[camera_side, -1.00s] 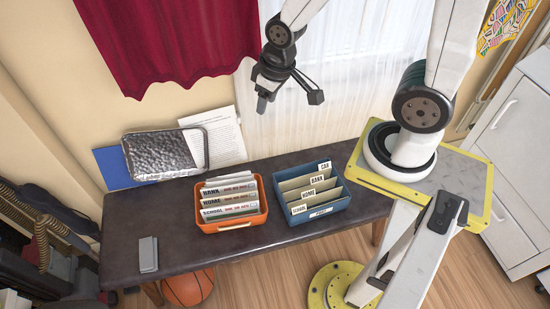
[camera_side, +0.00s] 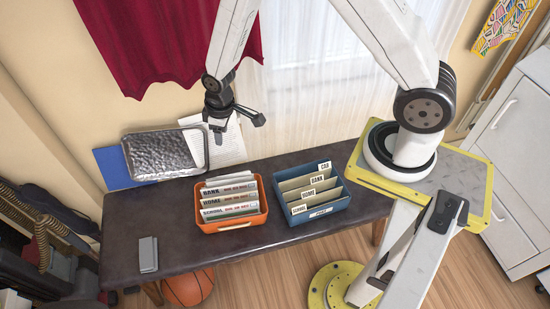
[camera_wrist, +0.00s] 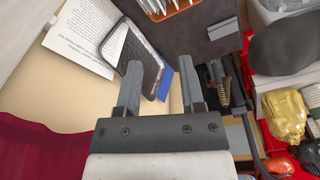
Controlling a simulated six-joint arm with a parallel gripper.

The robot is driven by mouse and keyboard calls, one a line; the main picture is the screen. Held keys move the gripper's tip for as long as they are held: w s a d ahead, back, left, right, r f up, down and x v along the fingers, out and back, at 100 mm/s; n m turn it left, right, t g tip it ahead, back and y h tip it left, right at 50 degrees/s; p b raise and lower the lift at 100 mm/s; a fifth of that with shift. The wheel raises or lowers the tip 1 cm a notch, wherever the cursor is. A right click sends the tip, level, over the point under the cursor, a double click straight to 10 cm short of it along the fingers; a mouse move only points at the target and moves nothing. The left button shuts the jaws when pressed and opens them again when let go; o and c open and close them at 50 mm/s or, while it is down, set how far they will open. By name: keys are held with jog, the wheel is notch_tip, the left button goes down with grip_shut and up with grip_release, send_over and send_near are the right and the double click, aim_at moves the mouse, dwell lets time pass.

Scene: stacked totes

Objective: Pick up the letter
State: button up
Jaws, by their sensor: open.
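White letters (camera_side: 231,208) with labels including BANK, HOME and SCHOOL stand in an orange tote (camera_side: 236,226) on the dark bench. A blue tote (camera_side: 319,222) beside it on the right holds cream dividers (camera_side: 308,187) labelled CAR, BANK, HOME and SCHOOL. My gripper (camera_side: 218,136) is above the back of the bench, up and behind the orange tote, and holds nothing. In the wrist view my gripper (camera_wrist: 163,88) has its two fingers spread apart. The orange tote (camera_wrist: 171,12) shows only partly at the top edge of the wrist view.
A dark-framed metallic tray (camera_side: 160,157), a printed sheet (camera_side: 224,133) and a blue folder (camera_side: 112,168) lean at the bench's back left. A small grey object (camera_side: 148,255) lies at the bench's front left. The bench between it and the orange tote is clear.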

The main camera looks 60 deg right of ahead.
notch_tip(320, 180, down, 13)
jog(key=w+a+n, duration=0.2)
jog(key=n+g, duration=0.1)
jog(key=n, duration=0.1)
send_over(230, 206)
jog(key=f, duration=1.1)
jog(key=shift+w, duration=0.25)
jog(key=shift+s+f, duration=0.1)
jog(key=shift+f, duration=0.35)
jog(key=shift+f, duration=0.15)
jog(key=shift+f, duration=1.1)
jog(key=shift+f, duration=0.1)
jog(key=shift+f, duration=2.5)
